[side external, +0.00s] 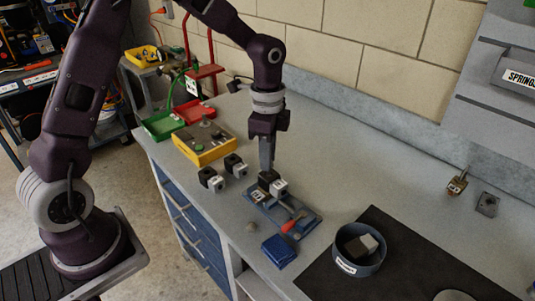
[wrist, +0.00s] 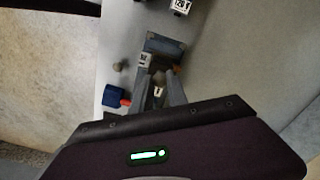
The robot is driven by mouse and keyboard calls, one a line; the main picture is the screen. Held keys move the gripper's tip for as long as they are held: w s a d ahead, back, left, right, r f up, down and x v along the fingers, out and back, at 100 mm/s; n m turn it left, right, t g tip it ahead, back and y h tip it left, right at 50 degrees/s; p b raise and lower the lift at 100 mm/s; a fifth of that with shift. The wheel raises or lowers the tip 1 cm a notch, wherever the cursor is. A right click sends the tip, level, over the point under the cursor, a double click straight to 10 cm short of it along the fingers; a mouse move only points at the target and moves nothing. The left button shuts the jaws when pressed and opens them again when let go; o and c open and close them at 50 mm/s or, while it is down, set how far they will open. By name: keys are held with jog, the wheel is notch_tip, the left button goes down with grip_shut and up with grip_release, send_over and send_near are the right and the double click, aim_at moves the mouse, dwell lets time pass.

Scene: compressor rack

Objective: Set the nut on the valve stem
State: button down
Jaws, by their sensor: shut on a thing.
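My gripper (side external: 267,168) points straight down over the blue fixture (side external: 308,220), its fingertips just above a black-and-white valve block at the fixture's back end. In the wrist view the fingers are close together around a small brownish piece (wrist: 158,77), which I take for the nut; its shape is too small and dark to make out. The blue fixture also shows in the wrist view (wrist: 165,45). The valve stem is hidden by the fingers, so I cannot tell whether the nut touches it.
Two more black-and-white blocks (side external: 215,184) and a yellow tray (side external: 205,156) stand left. A round grey bin (side external: 359,268) sits on the dark mat at right.

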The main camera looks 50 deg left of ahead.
jog(key=shift+f, duration=0.2)
jog(key=shift+f, duration=0.5)
jog(key=shift+f, duration=0.2)
dwell(0.4)
jog(key=c, duration=1.2)
grip_release()
jog(key=shift+o, duration=0.2)
jog(key=o, duration=0.3)
jog(key=shift+o, duration=0.2)
jog(key=shift+r, duration=0.15)
